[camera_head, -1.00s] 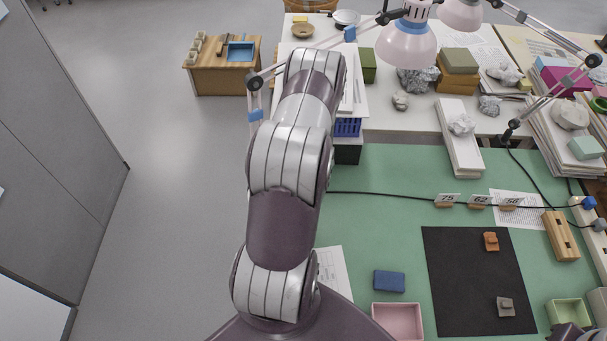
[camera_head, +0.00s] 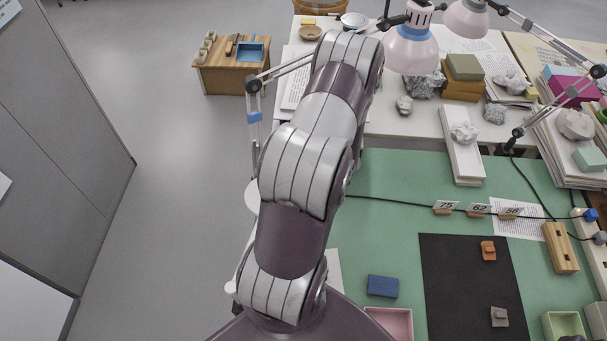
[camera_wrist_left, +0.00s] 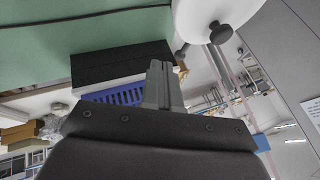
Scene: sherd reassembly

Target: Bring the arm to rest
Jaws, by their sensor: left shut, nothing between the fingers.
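My left arm (camera_head: 305,170) rises from the bottom centre of the head view and leans to the upper right, over the edge of the green mat and the white table. Its gripper is hidden behind the arm there. In the left wrist view my left gripper (camera_wrist_left: 162,85) shows with its two grey fingers together and nothing between them. Behind the fingers are a blue basket (camera_wrist_left: 118,96) and a dark box (camera_wrist_left: 120,62); I cannot tell the exact gap. My right gripper cannot be made out.
A black mat (camera_head: 465,290) on the green mat (camera_head: 395,235) carries an orange piece (camera_head: 488,250) and a grey piece (camera_head: 499,316). A blue block (camera_head: 382,286) and pink tray (camera_head: 395,322) lie nearby. Pink lamps (camera_head: 411,50) stand close right of the arm. Open floor lies left.

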